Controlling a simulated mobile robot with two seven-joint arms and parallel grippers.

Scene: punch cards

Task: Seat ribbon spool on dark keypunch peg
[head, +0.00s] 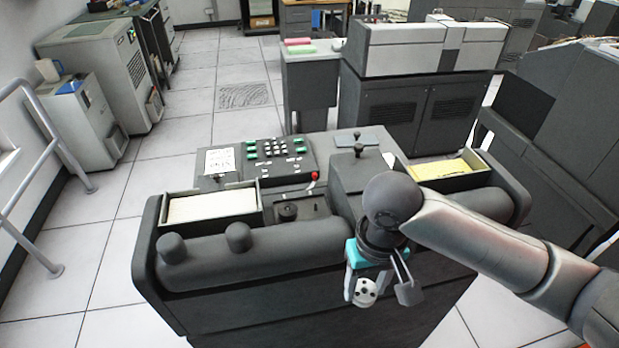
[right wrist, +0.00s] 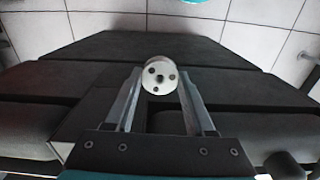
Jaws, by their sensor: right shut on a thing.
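The ribbon spool (head: 365,293) is a small pale disc with dark holes in its face; it also shows in the right wrist view (right wrist: 159,76). My right gripper (head: 381,296) is shut on it, the spool between the fingertips. It is held in front of the dark keypunch (head: 300,258), near its front edge at the right. A short dark upright peg with a small round top (head: 357,146) stands on a raised block toward the back of the keypunch, beyond and above the gripper. The right arm covers part of the keypunch's right side. My left gripper is not in view.
Two rounded posts rise at the front left. Tiled floor is clear at the left.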

